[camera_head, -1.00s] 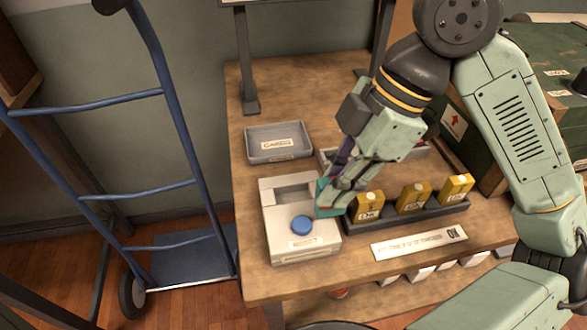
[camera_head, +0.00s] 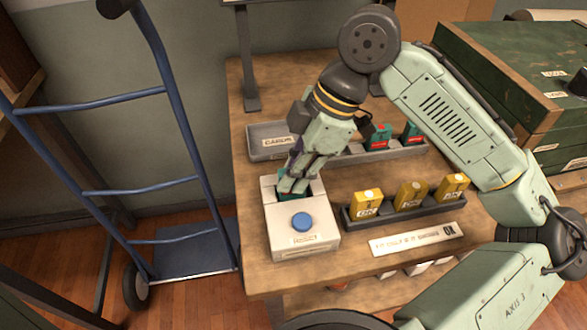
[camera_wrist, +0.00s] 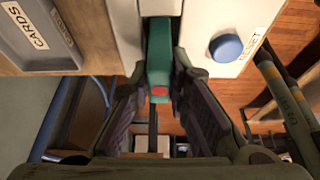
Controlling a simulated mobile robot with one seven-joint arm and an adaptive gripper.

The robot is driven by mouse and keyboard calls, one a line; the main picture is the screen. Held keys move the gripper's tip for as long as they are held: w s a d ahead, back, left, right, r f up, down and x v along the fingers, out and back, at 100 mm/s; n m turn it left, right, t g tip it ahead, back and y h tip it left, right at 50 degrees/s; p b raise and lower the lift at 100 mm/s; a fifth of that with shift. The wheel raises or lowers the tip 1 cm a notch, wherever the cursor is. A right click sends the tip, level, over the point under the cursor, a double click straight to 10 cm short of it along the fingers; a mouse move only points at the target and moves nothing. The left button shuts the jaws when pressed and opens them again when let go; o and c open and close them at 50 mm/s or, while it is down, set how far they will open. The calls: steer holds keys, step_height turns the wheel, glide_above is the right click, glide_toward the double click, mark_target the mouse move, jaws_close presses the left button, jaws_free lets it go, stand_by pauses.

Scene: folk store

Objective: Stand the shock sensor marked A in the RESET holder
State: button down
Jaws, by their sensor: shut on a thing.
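The RESET holder is a white box (camera_head: 318,241) with a blue button (camera_head: 302,222) on top, near the table's left front. It also shows in the wrist view (camera_wrist: 203,28), where the RESET label is readable. My gripper (camera_head: 291,187) is at the recess at the back of the holder. It is shut on a teal shock sensor with a red dot (camera_wrist: 159,62), which is between the fingers in the wrist view. The sensor's far end lies at the recess; its seating depth cannot be told. Its letter mark is not visible.
A dark rack (camera_head: 350,224) with three yellow sensors stands right of the holder. Behind are the grey CARDS tray (camera_head: 258,155) and teal sensors (camera_head: 378,143) in a grey tray. A green crate (camera_head: 500,75) is at the right, a blue hand truck (camera_head: 135,188) at the left.

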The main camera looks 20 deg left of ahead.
steer(key=shift+f, duration=0.25)
steer(key=c, duration=1.5)
jaws_free()
steer(key=shift+c, duration=0.2)
steer(key=shift+r, duration=0.1)
steer(key=v, duration=1.2)
steer(key=shift+r, duration=0.25)
